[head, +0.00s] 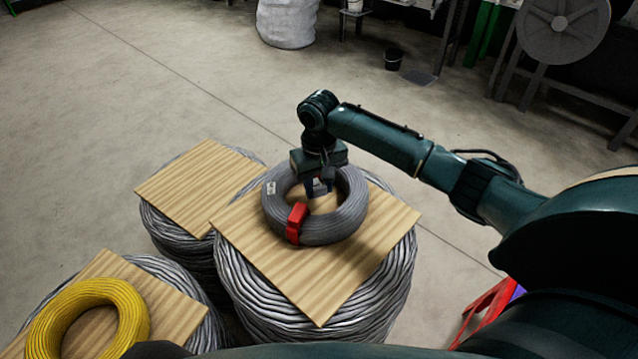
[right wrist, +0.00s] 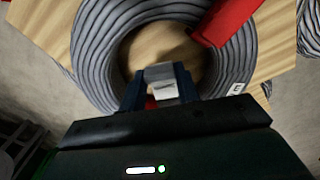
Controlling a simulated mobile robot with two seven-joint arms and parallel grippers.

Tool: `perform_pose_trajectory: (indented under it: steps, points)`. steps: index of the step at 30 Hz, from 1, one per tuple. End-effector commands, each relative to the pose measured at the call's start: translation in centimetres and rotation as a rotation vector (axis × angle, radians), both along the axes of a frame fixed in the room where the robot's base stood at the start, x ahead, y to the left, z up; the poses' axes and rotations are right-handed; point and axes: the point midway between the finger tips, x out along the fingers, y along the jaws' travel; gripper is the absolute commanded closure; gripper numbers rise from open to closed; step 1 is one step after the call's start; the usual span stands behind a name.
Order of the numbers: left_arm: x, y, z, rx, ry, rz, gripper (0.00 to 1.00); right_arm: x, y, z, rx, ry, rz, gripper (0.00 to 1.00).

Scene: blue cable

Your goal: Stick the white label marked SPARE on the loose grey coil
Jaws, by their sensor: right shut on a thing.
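The grey coil (head: 348,212) lies flat on a square wooden board, with a red clip or band (head: 297,222) around its near side. My right gripper (head: 319,186) points down over the coil's hole and is shut on a small whitish piece, seen between its fingers in the right wrist view (right wrist: 161,83). This piece looks like the white label, but I cannot read SPARE on it. Another small white tag (head: 271,187) sits on the coil's left side; in the right wrist view a dark letter E shows on it (right wrist: 238,88). My left gripper is out of view.
The board (head: 325,290) rests on a big grey cable bundle (head: 390,290). Another bare board (head: 190,180) on a bundle stands to the left. A yellow coil (head: 50,315) lies on a third board at the lower left. Open floor stretches behind.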

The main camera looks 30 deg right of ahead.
Motion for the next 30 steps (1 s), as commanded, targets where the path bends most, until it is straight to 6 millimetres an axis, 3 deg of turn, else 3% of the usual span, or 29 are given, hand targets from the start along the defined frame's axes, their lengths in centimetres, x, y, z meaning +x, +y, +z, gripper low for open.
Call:
perform_pose_trajectory:
  steps: [7,8,10,15,24,30]
  points:
    - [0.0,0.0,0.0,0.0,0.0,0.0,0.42,0.0,0.01,-0.02,0.0,0.0,0.0,0.88]
    - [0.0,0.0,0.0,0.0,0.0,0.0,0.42,0.01,0.01,-0.02,0.0,0.0,0.0,0.67]
    - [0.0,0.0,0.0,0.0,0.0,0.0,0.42,0.01,0.01,-0.02,0.0,0.0,0.0,0.61]
    - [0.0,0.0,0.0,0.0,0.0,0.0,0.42,0.01,0.01,-0.01,0.0,0.0,0.0,0.6]
    - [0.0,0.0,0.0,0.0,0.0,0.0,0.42,0.01,0.01,0.0,0.0,0.0,0.0,0.36]
    - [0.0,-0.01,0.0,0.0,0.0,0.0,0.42,0.01,0.01,0.0,0.0,0.0,0.0,0.36]
